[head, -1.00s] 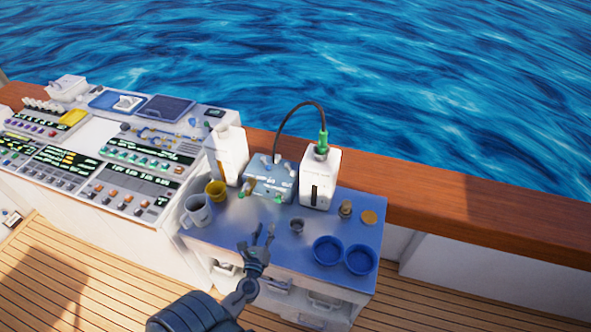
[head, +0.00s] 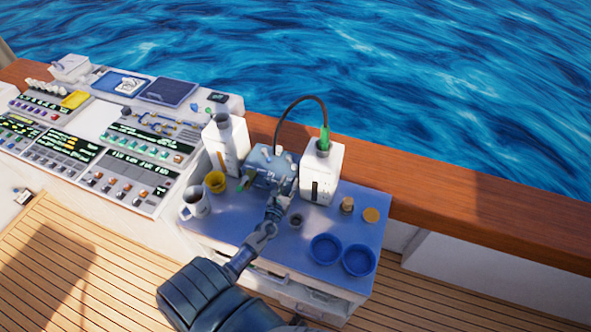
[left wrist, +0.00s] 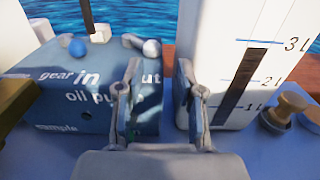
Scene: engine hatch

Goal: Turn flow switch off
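The blue pump box (head: 262,165) stands on the blue table between two white containers. In the left wrist view its face (left wrist: 60,112) reads "gear", "in", "oil" and part of "pump". A blue knob (left wrist: 78,47) and a white rounded knob (left wrist: 151,48) sit on its top; no label shows which is the flow switch. My left gripper (head: 281,192) is in front of the box's right part. In the left wrist view its fingers (left wrist: 159,70) are apart with nothing between them, and partly cover the box's right end. My right gripper is not in view.
A white container (head: 321,172) with a level scale stands close right of the box, another (head: 226,145) on the left. A black hose (head: 300,98) arches above. Mugs stand left; two blue bowls (head: 326,249) and small caps lie right.

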